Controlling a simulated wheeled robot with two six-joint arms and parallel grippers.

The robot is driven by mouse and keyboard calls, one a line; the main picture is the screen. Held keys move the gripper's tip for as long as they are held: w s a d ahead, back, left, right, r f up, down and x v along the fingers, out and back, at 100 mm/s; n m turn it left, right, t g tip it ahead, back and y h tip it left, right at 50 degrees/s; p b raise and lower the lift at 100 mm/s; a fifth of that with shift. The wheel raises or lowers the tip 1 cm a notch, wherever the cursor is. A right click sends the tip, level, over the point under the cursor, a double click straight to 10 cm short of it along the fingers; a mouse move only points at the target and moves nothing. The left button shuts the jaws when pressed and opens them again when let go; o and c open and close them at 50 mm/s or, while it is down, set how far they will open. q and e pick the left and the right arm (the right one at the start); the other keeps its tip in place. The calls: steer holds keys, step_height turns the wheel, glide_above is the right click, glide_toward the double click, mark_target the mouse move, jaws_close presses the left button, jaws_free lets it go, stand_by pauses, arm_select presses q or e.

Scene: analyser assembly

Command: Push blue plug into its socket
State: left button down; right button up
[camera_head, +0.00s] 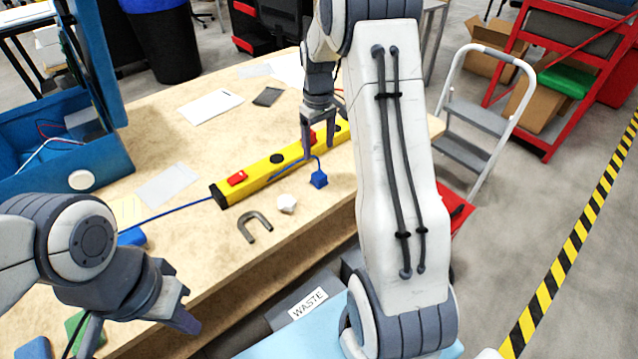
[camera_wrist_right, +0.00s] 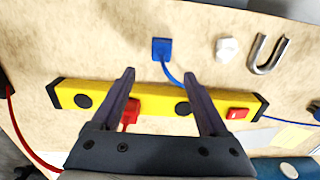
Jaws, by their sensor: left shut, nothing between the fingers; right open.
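The blue plug (camera_head: 319,179) lies on the wooden table beside the yellow socket strip (camera_head: 260,172). In the right wrist view the plug (camera_wrist_right: 162,48) lies beyond the strip (camera_wrist_right: 155,97), with its blue cable running back toward the strip. Two dark round sockets show there, an end one (camera_wrist_right: 83,101) and a middle one (camera_wrist_right: 182,108). A red plug (camera_wrist_right: 130,113) sits on the strip between them. My right gripper (camera_wrist_right: 160,72) is open and empty above the strip, its fingers apart and clear of the blue plug. My left gripper (camera_head: 190,312) is shut and empty near the table's front edge.
A grey U-shaped piece (camera_head: 254,227) and a white nut-like piece (camera_head: 287,203) lie near the strip. A blue case (camera_head: 60,140) stands at the left. A WASTE bin (camera_head: 307,303) is below the table's front edge. Papers lie farther back.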

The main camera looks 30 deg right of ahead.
mark_target(319, 174)
steer(key=shift+a+f, duration=0.1)
steer(key=shift+f, duration=2.5)
steer(key=shift+s+f+p, duration=0.15)
steer(key=shift+s+f, duration=0.05)
steer(key=shift+f, duration=1.1)
steer(key=shift+s+f+p, duration=0.15)
steer(key=shift+f, duration=1.15)
jaws_close()
